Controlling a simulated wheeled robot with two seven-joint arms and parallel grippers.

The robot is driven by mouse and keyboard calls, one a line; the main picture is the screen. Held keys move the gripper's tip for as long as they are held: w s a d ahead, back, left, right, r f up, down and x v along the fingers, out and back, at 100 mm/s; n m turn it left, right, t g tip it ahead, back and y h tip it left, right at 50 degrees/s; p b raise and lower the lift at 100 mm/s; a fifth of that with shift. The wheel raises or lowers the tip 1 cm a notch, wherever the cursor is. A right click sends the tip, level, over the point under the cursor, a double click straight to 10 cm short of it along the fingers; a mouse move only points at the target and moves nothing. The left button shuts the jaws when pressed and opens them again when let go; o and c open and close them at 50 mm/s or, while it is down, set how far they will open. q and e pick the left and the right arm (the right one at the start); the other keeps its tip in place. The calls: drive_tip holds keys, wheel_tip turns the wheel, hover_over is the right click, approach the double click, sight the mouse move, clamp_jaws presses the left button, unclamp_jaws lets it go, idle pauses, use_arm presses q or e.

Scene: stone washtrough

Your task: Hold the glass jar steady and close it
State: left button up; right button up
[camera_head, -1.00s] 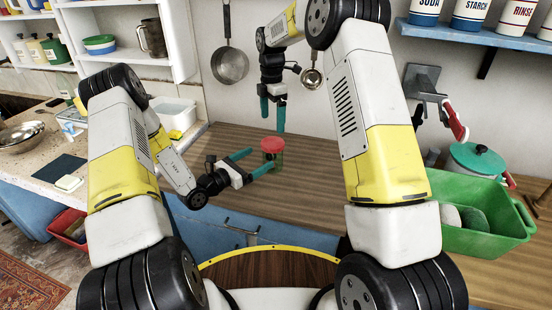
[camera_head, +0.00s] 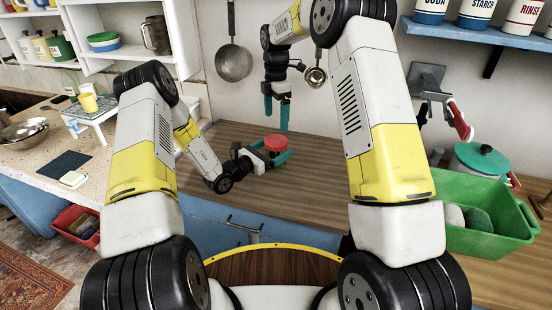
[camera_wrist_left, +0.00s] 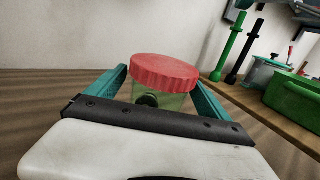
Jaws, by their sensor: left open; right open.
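The glass jar (camera_wrist_left: 175,103) has greenish clear walls, with something dark showing inside. It stands upright on the brown wooden worktop with a red ribbed lid (camera_head: 275,142) on its top. I cannot tell how tightly the lid sits. My left gripper (camera_head: 272,155) is open and low, with its teal fingers on either side of the jar. In the left wrist view a gap shows at the left finger; contact at the right finger is unclear. My right gripper (camera_head: 276,115) is open and empty, pointing down above and behind the jar.
A green tub (camera_head: 487,225) and a pot with a teal lid (camera_head: 481,160) stand at the right. A pan (camera_head: 234,62) and a ladle (camera_head: 315,76) hang on the back wall. The worktop (camera_head: 320,175) around the jar is largely clear.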

sight(276, 141)
use_arm(q)
clamp_jaws()
use_arm(e)
drive_tip(key=shift+s+f, duration=0.25)
drive_tip(key=shift+f, duration=0.25)
drive_tip(key=shift+w+r, duration=0.25)
drive_tip(key=shift+r, duration=0.25)
idle(0.4)
drive_tip(key=shift+f, duration=4.05)
